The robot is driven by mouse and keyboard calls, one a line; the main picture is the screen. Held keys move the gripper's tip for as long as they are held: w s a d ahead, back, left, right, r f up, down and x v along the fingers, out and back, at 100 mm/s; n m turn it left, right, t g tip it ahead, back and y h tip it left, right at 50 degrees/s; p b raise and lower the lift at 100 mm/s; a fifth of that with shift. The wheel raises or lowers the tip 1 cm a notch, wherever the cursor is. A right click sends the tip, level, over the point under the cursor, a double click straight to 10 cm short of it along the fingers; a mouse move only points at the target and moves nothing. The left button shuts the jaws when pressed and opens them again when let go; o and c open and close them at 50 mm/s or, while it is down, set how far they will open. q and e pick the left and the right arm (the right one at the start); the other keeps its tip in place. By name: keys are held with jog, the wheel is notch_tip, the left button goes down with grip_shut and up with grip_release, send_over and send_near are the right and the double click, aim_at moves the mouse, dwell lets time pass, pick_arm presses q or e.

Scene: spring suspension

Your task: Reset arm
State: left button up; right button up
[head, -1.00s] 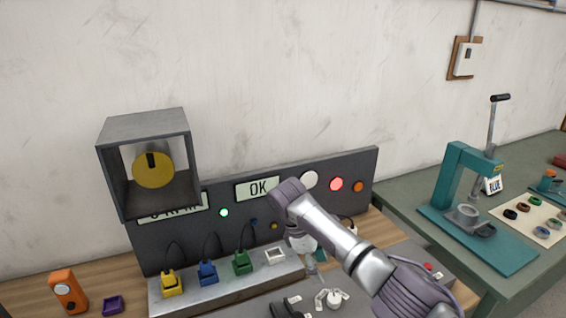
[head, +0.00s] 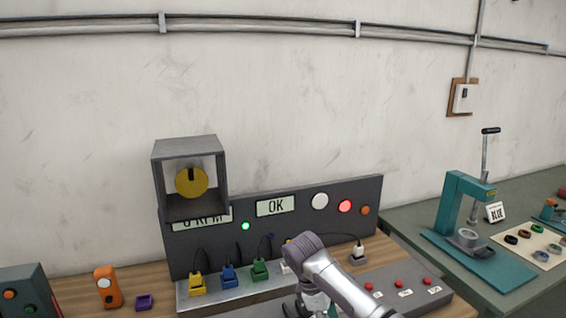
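My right arm comes in from the lower right, and its rounded purple-grey wrist covers part of the test bench. My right gripper (head: 314,304) points down below the wrist at the bottom edge of the view. It is partly hidden by the arm and cut off by the frame, so I cannot tell whether it is open or holds anything. My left arm and gripper are not in view.
A dark panel (head: 290,211) with an OK display (head: 276,206) and lamps stands behind the yellow (head: 198,285), blue (head: 229,276) and green (head: 260,269) plugs. A grey box with a yellow disc (head: 191,182) rises at left. A teal press (head: 451,205) stands on the green table at right.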

jog(key=s+a+f+m+t+y, duration=0.1)
jog(key=s+a+f+m+y, duration=0.15)
jog(key=s+f, duration=0.5)
jog(key=s+a+f+m+y, duration=0.2)
jog(key=s+f+y, duration=0.1)
jog(key=s+f, duration=0.4)
jog(key=s+d+r+m+t+h, duration=0.1)
jog(key=s+d+r+m+t, duration=0.2)
jog(key=s+d, duration=0.5)
jog(key=s+d+r+m+t+h, duration=0.1)
jog(key=s+d+r+m, duration=0.2)
jog(key=s+d+m, duration=0.5)
jog(key=s+a+f+n+g+b, duration=0.1)
jog(key=s+f+n+b, duration=0.1)
jog(key=f, duration=1.3)
jog(key=s+a+f+n+g+b, duration=0.1)
jog(key=s+f, duration=0.1)
jog(key=f, duration=1.2)
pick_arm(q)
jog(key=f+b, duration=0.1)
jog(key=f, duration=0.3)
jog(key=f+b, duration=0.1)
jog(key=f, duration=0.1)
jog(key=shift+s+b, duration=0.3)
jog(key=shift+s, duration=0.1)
pick_arm(e)
jog(key=s+d+f, duration=0.3)
jog(key=s+f, duration=1.3)
jog(key=f, duration=0.3)
jog(key=shift+g, duration=0.4)
